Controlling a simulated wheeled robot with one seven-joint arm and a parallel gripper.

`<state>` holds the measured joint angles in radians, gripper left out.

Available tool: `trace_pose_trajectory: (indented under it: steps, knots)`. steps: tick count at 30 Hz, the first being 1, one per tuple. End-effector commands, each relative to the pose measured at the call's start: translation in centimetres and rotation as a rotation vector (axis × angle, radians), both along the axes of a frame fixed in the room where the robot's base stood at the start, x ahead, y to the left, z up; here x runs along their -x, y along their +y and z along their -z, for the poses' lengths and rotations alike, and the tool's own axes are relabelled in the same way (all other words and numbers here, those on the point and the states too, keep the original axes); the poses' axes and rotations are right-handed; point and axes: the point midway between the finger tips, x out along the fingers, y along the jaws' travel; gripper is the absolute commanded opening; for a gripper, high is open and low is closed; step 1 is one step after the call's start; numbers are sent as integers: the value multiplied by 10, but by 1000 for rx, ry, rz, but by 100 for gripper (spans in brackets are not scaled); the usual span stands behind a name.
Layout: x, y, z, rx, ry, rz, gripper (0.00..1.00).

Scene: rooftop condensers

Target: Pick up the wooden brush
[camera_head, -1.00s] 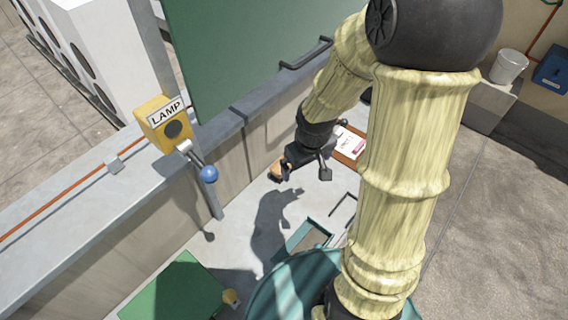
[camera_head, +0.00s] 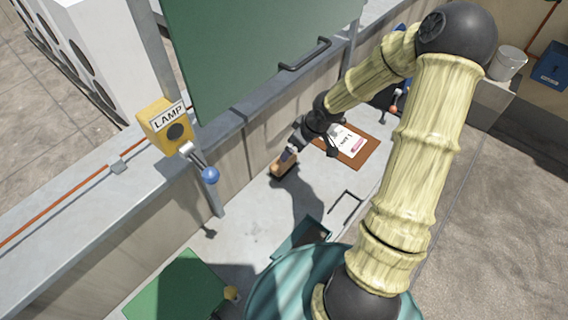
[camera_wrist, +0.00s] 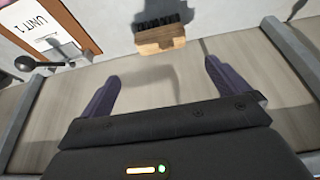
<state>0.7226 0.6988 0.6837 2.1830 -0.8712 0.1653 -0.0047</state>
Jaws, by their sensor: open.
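The wooden brush (camera_head: 285,165) lies on the grey work surface near the low back wall in the head view, partly hidden by my gripper. In the wrist view the brush (camera_wrist: 160,38) shows as a light wooden block with dark bristles, at the top centre. My gripper (camera_wrist: 160,88) is open, with its two dark fingers spread apart and nothing between them. The brush lies beyond the fingertips, roughly centred between them. In the head view my gripper (camera_head: 298,147) is close to the brush; I cannot tell whether they touch.
A brown clipboard (camera_head: 369,155) with a white sheet lies right of my gripper. A yellow LAMP box (camera_head: 163,126) with a blue-knobbed lever (camera_head: 209,175) stands left. A green panel with a handle (camera_head: 290,68) rises behind. A teal tray (camera_head: 290,243) lies nearer.

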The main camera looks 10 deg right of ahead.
Motion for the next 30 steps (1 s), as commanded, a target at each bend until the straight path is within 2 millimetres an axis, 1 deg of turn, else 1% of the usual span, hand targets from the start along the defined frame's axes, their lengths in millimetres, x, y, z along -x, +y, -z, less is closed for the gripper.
trace_pose_trajectory:
  steps: [1, 3, 11, 19, 21, 24, 30]
  knots:
    - [-2, 3, 8, 0, 1, -4, 100]
    - [-5, 7, 19, 0, 1, -7, 100]
    - [-18, 12, 57, 1, 2, 2, 100]
    - [-31, 22, 95, 0, 3, 1, 100]
    - [-34, 24, 101, 1, 1, 0, 100]
    - [-35, 26, 105, 1, 1, 0, 100]
    - [-35, 25, 105, 0, 1, 1, 100]
